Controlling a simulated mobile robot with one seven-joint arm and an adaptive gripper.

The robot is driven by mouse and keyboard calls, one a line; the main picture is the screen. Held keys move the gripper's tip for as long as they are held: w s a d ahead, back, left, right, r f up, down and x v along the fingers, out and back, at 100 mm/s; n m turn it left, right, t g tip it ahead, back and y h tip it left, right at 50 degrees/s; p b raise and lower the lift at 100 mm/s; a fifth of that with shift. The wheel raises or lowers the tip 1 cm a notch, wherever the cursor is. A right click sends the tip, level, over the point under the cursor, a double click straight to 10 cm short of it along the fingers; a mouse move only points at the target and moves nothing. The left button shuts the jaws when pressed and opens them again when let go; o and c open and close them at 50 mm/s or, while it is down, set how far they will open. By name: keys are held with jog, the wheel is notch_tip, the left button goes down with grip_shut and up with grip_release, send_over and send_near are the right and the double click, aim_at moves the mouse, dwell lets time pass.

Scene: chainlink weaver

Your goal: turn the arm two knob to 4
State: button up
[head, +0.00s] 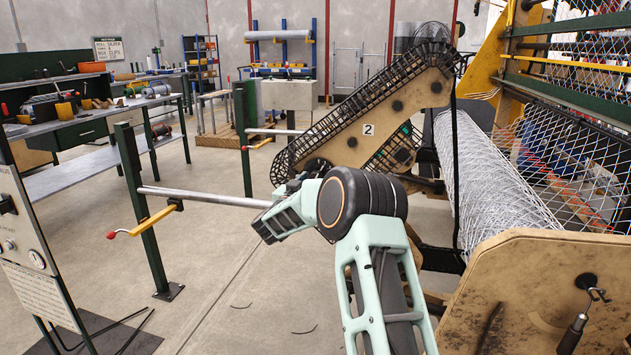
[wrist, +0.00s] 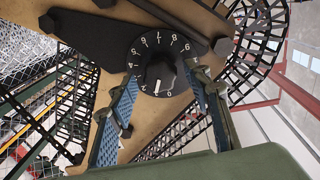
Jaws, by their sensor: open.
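The black knob (wrist: 160,72) is in the wrist view on a dial with white digits around it. Its white mark points down in the picture, towards my gripper's base; the digit there is too small to read surely. My gripper (wrist: 159,83) is open, with one blue-padded finger on each side of the knob. I cannot tell whether either finger touches it. In the head view the tan arm labelled 2 (head: 368,130) slopes up to the right, and my wrist is in front of its lower end. The knob is hidden there.
Black bolts and a black plate (wrist: 95,42) lie near the dial. A black chain track (wrist: 255,55) curves beside it. In the head view a wire mesh roll (head: 490,180) is to the right. A horizontal bar with a yellow crank (head: 150,220) is to the left, with open floor below.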

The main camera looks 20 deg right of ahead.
jog(key=shift+x, duration=1)
jog(key=shift+c, duration=0.4)
jog(key=c, duration=1.1)
